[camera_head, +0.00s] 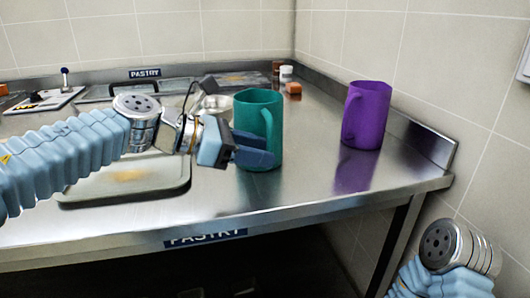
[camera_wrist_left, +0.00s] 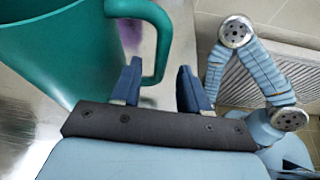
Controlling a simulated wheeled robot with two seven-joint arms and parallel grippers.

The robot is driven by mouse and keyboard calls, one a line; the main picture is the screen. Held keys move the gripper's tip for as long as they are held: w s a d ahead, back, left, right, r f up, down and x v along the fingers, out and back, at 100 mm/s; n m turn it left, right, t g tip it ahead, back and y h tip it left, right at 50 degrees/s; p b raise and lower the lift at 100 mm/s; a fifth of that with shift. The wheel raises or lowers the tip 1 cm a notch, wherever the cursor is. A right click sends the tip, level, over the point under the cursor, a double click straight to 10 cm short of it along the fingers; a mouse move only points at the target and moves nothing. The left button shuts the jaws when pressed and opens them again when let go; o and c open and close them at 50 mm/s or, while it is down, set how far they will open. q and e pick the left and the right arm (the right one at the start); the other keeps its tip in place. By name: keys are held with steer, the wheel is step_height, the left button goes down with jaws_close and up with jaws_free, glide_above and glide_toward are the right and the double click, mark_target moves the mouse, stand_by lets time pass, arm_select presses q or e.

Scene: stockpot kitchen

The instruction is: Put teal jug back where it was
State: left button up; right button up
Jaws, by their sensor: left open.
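The teal jug (camera_head: 247,110) stands upright on the steel table in the head view, its handle toward the front right. It also fills the upper left of the left wrist view (camera_wrist_left: 55,45). My left gripper (camera_head: 264,152) is open at the jug's handle side and overlaps the lower jug in the head view. In the left wrist view the lower part of the handle shows between the two blue fingers (camera_wrist_left: 158,86), which are apart. I cannot tell whether a finger touches the handle. My right gripper is out of view; only part of my right arm shows.
A purple jug (camera_head: 366,115) stands to the right, near the wall. A shallow tray (camera_head: 85,194) lies under my left arm. A metal pan (camera_head: 217,106) and small jars (camera_head: 286,73) are behind the teal jug. Bare steel (camera_head: 310,180) lies between the jugs and front edge.

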arm_select(q)
steer(key=v, duration=1)
